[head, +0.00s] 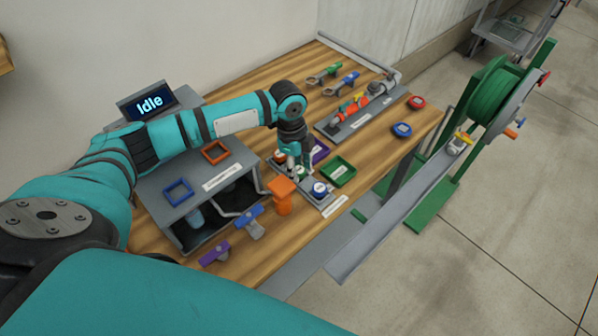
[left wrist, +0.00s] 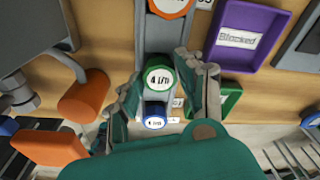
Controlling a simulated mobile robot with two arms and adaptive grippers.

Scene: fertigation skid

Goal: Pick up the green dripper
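The green dripper (left wrist: 158,74) is a round piece with a white, printed top face. In the left wrist view it sits in the grey rack (left wrist: 152,35), between an orange-rimmed dripper (left wrist: 171,6) and a blue dripper (left wrist: 154,115). My left gripper (left wrist: 160,82) is open, with one finger on each side of the green dripper. I cannot tell whether either finger touches it. In the head view my left gripper (head: 297,170) points down over the rack and partly hides the green dripper (head: 301,172). My right gripper is not in view.
A purple tray (left wrist: 275,24) labelled "Blocked" and a green tray (head: 345,181) lie right of the rack. An orange-handled valve (head: 282,190) stands close on the left. A grey stand (head: 180,178), a pipe assembly and a green hose reel (head: 490,98) are farther out.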

